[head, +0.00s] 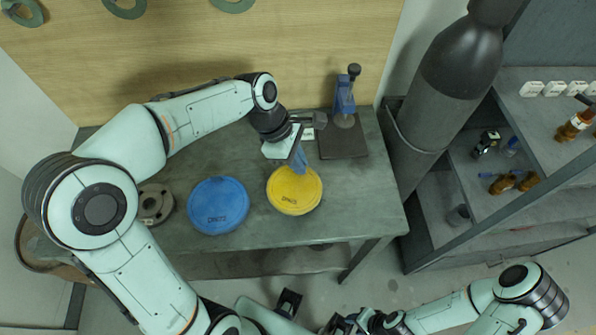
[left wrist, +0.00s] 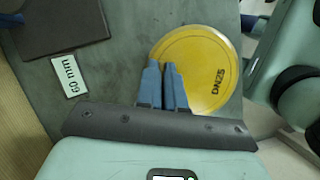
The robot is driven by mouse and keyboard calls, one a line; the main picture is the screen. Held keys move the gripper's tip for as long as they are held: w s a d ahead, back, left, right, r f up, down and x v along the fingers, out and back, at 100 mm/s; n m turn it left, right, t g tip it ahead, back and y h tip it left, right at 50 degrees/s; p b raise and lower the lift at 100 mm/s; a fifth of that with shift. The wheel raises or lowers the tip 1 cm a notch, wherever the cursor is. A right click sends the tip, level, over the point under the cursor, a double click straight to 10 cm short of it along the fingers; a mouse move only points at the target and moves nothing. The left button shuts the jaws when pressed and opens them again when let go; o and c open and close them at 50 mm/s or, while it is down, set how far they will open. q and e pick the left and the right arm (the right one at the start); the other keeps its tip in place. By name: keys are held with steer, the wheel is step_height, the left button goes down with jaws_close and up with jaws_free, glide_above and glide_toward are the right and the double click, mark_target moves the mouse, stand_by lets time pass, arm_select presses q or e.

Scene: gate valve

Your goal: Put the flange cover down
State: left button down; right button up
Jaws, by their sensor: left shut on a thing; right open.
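A yellow round flange cover (head: 292,196) marked DN25 is at the right part of the grey-green table. It also shows in the left wrist view (left wrist: 205,65), large, beyond the fingers. A blue round flange cover (head: 218,207) marked DN25 lies on the table to the left. My right gripper (head: 335,323) is at the bottom edge, apart from the table and empty.
The table (head: 372,205) is bare right of the yellow cover. A grey flange (head: 154,203) lies at the left. A dark cylinder (head: 437,110) and shelf (head: 500,225) stand right.

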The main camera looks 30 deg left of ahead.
arm_select(q)
steer(key=shift+f+b, duration=0.3)
steer(key=shift+f, duration=1.85)
steer(key=shift+f, duration=0.1)
steer(key=c, duration=1.3)
jaws_free()
steer(key=shift+o, duration=0.2)
steer(key=p+v, duration=0.2)
steer(key=v, duration=1)
steer(key=shift+d, duration=0.1)
